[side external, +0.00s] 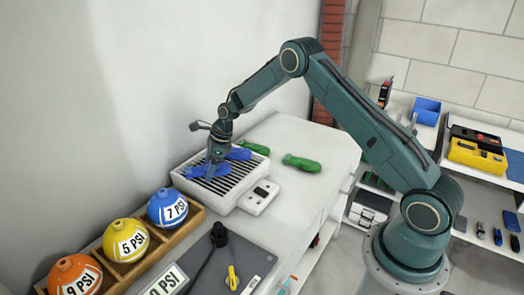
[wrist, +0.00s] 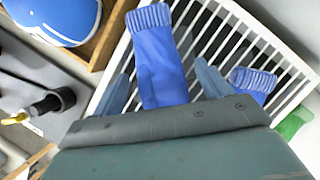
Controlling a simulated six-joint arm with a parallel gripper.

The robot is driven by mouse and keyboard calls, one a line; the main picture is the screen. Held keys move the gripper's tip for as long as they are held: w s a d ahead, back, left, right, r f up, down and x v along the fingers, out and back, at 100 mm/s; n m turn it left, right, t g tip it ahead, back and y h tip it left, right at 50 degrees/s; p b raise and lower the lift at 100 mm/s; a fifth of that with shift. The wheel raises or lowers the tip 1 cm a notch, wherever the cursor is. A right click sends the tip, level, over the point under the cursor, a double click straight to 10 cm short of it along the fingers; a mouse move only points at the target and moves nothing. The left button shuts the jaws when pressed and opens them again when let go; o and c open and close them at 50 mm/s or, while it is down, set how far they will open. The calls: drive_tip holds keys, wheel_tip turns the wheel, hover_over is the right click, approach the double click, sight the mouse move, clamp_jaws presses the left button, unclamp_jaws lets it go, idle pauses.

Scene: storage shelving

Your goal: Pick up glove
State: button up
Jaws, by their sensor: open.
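A blue glove (wrist: 158,60) with a ribbed cuff lies on a white slatted rack (wrist: 285,98). My gripper (wrist: 164,84) is open, with one finger on each side of this glove in the wrist view. Part of the glove is hidden behind the gripper body. A second blue glove (wrist: 252,80) lies on the rack, just right of the right finger. In the side view, my gripper (side external: 211,172) points down at the nearer blue glove (side external: 198,171); the other blue glove (side external: 240,154) is behind it. I cannot tell whether the fingers touch the glove.
Two green gloves (side external: 301,162) (side external: 255,147) lie on the white counter beyond the rack. A white scale-like box (side external: 260,196) sits at the rack's right. A wooden holder with orange, yellow and blue (side external: 167,208) PSI balls stands at lower left. The wall is close behind the rack.

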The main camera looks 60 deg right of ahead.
drive_tip(key=shift+f, duration=0.1)
idle(0.4)
drive_tip(key=c, duration=1.1)
wheel_tip(320, 180, up, 20)
drive_tip(key=shift+r, duration=0.1)
idle(0.5)
